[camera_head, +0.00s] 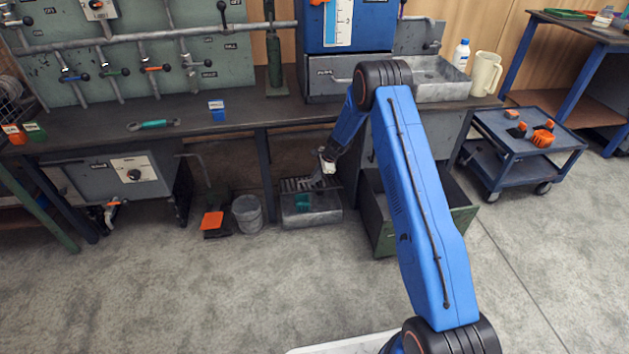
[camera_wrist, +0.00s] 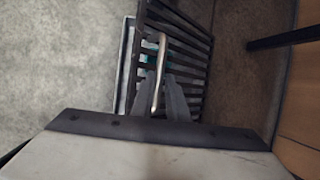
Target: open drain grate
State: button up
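The drain grate (camera_head: 296,184) is a dark slatted panel on a grey drain box (camera_head: 313,218) on the floor, under the bench. It looks raised at the back of the box. A teal thing (camera_head: 303,201) shows inside the box. In the wrist view the grate (camera_wrist: 190,50) has dark parallel bars and a pale metal handle (camera_wrist: 161,50); teal shows between the bars. My gripper (camera_wrist: 160,82) has its two grey fingers close on either side of the handle and looks shut on it. In the head view my gripper (camera_head: 322,180) is at the grate's right side, small and partly hidden.
A grey bucket (camera_head: 248,214) and an orange-and-black dustpan (camera_head: 213,220) stand left of the box. A green open bin (camera_head: 430,228) is close on the right. The bench (camera_head: 110,142) is overhead, with a leg (camera_head: 267,165) just left of the box. The floor in front is clear.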

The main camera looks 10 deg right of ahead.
jog(key=shift+o, duration=1.4)
jog(key=shift+w+d+f, duration=0.1)
jog(key=shift+f, duration=0.05)
jog(key=shift+d+r, duration=0.2)
jog(key=shift+r, duration=0.3)
jog(key=shift+v, duration=1.25)
jog(key=s+d, duration=0.5)
jog(key=d, duration=0.5)
jog(key=shift+s+d+f, duration=0.2)
jog(key=shift+d+f, duration=0.1)
